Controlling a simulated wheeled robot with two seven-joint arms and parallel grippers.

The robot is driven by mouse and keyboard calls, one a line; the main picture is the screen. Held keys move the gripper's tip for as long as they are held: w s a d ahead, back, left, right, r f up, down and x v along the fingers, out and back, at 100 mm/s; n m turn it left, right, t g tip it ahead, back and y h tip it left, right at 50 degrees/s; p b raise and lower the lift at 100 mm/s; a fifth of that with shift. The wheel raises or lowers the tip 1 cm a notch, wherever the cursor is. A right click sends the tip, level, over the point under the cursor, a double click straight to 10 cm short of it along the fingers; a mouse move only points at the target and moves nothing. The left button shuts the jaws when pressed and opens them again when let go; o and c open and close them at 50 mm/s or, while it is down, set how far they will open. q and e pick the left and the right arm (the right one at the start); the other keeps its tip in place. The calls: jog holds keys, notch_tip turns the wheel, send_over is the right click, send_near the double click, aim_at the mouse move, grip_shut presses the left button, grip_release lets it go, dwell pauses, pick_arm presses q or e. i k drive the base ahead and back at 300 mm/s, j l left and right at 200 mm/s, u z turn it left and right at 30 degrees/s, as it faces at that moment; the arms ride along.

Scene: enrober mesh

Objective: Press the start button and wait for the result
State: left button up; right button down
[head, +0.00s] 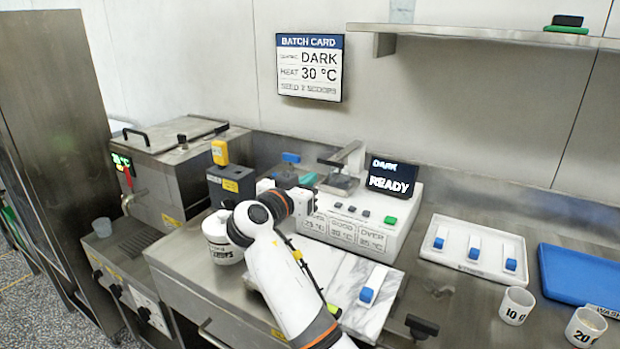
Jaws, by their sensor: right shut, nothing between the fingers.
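The white test machine (404,222) stands on the counter against the back wall. A green button (390,220) sits at the right of its front row, beside several small dark buttons; I take it as the start button. Its black display (391,178) reads "DARK" and "READY". Lower panels on its front read "GOOD" and "OVER"; the left one is partly covered by my arm. My right gripper (302,182) is shut and empty at the machine's left end, well left of the green button and apart from it. My left gripper is out of view.
A marble slab (345,285) with a blue-ended scraper (372,285) lies in front of the machine. A white tray (450,257) holds several similar tools. A blue tray (575,270) and white cups (516,305) are at the right. A batch card (309,67) hangs above.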

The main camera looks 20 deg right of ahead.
aim_at(390, 220)
jog(key=k+j, duration=0.2)
jog(key=j, duration=0.15)
jog(key=k+j, duration=0.25)
jog(key=j, duration=0.15)
jog(key=k+j, duration=0.2)
jog(key=j, duration=0.15)
